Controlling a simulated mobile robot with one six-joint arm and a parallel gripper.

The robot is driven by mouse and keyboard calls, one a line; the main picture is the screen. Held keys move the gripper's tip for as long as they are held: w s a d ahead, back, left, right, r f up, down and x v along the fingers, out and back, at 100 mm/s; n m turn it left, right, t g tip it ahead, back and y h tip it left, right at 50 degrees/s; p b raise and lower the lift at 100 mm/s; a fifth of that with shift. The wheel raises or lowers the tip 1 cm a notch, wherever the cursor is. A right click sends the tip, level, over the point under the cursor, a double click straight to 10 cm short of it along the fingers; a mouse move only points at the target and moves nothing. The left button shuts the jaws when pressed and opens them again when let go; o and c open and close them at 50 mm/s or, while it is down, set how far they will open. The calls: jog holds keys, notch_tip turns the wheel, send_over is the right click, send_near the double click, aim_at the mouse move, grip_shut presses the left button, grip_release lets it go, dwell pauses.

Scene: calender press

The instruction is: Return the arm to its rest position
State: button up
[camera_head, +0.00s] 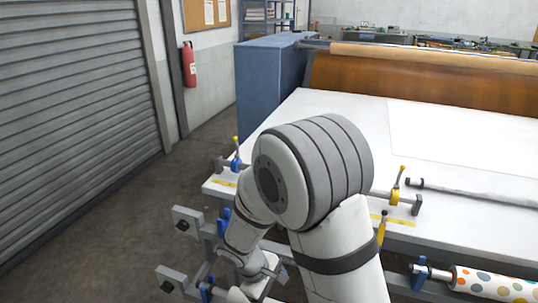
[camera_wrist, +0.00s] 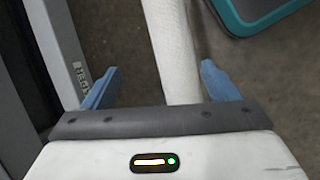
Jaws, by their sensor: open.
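My gripper (camera_wrist: 160,68) is open in the wrist view, its two blue fingers wide apart. A white, tube-like length (camera_wrist: 172,50) shows between the fingers from the top edge down to the gripper's body; I cannot tell its distance, and no finger visibly touches it. In the head view my arm (camera_head: 330,165) is bent in front of the press table, with its large grey-banded joint over the near edge. Its lower links run down toward the bottom edge, and the fingers cannot be made out there.
The white press table (camera_head: 340,110) has yellow-handled clamps (camera_head: 397,185) along its near edge. A dotted fabric roll (camera_head: 490,284) is at lower right. A blue cabinet (camera_head: 262,90) stands behind. Open floor (camera_head: 120,210) lies left. A teal-edged object (camera_wrist: 265,18) shows in the wrist view.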

jog(key=s+d+r+m+y, duration=0.1)
jog(key=s+d+r+m, duration=0.3)
jog(key=r, duration=0.2)
jog(key=s+d+r+m+t+y, duration=0.1)
jog(key=s+d+r+m+y, duration=0.1)
jog(key=r, duration=0.5)
jog(key=s+d+r+m+y, duration=0.1)
jog(key=s+d+r+m, duration=0.4)
jog(key=s+d+r, duration=0.1)
jog(key=shift+d+r+m+t+y, duration=0.35)
jog(key=shift+d+r, duration=0.25)
jog(key=shift+d, duration=0.4)
jog(key=shift+c, duration=0.4)
